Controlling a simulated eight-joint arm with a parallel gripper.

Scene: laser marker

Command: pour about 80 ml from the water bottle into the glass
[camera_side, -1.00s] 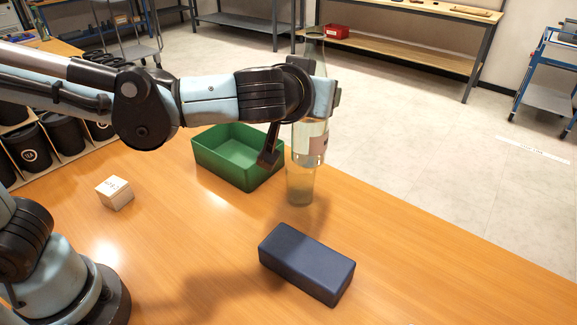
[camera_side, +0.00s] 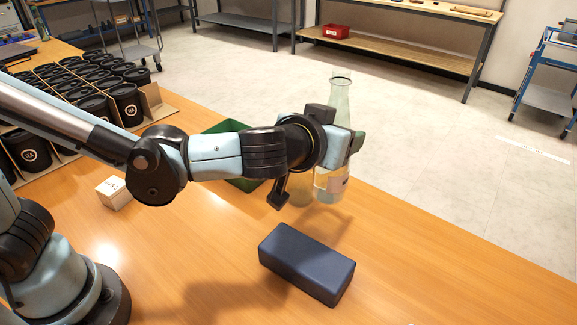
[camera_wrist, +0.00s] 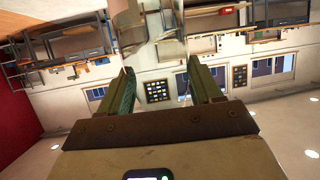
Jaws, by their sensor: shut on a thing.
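The water bottle (camera_side: 340,100) is clear, with a narrow neck, a pale label and water in its lower part. My gripper (camera_side: 341,145) is shut around its middle and holds it about upright. In the wrist view, part of the bottle (camera_wrist: 150,22) shows at the top, beyond the fingers (camera_wrist: 160,88). The glass (camera_side: 300,190) stands on the table just left of the bottle's base, partly hidden by my wrist and the bottle. Its fill level is unclear. I cannot tell whether the bottle's base touches the table.
A dark blue block (camera_side: 306,264) lies in front of the glass. A green bin (camera_side: 222,128) is behind my arm, mostly hidden. A small white box (camera_side: 114,193) and a rack of black canisters (camera_side: 122,100) are at left. The table's right front is clear.

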